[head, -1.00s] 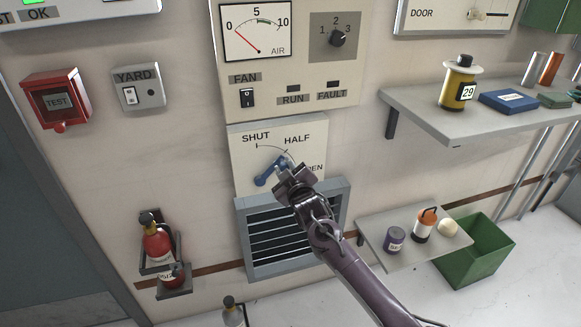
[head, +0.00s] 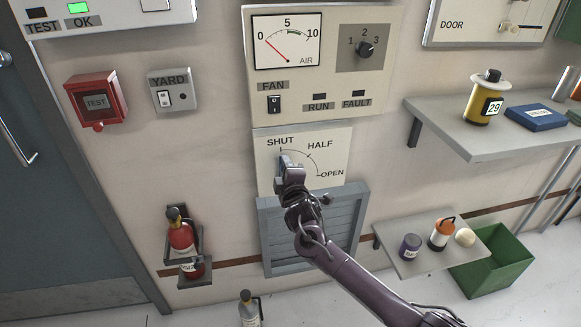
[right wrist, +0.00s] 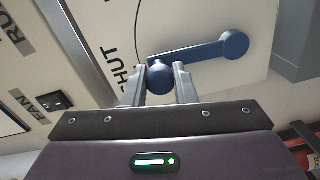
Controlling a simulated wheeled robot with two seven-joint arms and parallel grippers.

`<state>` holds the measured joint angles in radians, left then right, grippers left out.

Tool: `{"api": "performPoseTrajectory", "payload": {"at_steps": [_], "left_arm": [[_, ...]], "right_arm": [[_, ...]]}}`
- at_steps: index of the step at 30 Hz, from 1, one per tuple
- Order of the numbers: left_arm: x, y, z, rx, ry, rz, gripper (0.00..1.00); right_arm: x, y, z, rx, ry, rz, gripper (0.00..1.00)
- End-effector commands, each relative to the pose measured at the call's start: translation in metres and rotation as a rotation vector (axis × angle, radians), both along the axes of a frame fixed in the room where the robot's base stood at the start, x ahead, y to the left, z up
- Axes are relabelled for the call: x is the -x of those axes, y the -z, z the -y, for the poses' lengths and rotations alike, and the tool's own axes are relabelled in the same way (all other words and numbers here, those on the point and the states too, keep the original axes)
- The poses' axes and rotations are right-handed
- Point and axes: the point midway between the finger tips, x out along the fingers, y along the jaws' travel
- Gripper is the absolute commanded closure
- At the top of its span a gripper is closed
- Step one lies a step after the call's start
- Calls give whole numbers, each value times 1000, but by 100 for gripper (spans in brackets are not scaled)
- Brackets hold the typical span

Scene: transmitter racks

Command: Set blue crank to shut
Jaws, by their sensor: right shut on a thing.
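The blue crank (right wrist: 208,52) shows in the right wrist view, its round hub at the right and its knob between my fingers. My right gripper (head: 286,162) is shut on the crank's knob; it also shows in the right wrist view (right wrist: 166,74). In the head view the gripper is in front of the dial plate (head: 330,155), just below the SHUT mark, and hides nearly all of the crank. The knob end lies by the SHUT lettering, away from HALF and OPEN. My left gripper is not in view.
A louvred vent (head: 312,235) below the plate has its slats closed. The fan panel (head: 325,75) is just above. A small shelf (head: 415,262) with cans is at the right, an extinguisher (head: 182,240) at the left. Bare wall lies on both sides of the plate.

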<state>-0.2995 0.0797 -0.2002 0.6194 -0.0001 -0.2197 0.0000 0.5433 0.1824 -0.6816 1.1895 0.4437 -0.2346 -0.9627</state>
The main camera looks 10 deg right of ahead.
Motion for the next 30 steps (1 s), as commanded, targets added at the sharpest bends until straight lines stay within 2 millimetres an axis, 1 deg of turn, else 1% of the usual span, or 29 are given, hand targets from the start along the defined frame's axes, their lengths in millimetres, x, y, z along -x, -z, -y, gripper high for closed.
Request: {"api": "performPoseTrajectory", "payload": {"at_steps": [1, 3, 18, 19, 23, 30], "left_arm": [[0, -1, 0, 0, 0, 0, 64], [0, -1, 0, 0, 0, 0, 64], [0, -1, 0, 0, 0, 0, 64], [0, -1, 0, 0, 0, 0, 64], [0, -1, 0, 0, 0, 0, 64], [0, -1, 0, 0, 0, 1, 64]], "right_arm": [[0, 0, -4, 9, -5, 0, 100], [0, 0, -5, 22, -4, 0, 100], [1, 1, -6, 38, -5, 0, 100], [1, 1, -6, 37, -5, 0, 71], [1, 1, -6, 37, -4, 0, 54], [0, 0, -5, 36, -2, 0, 54]]}}
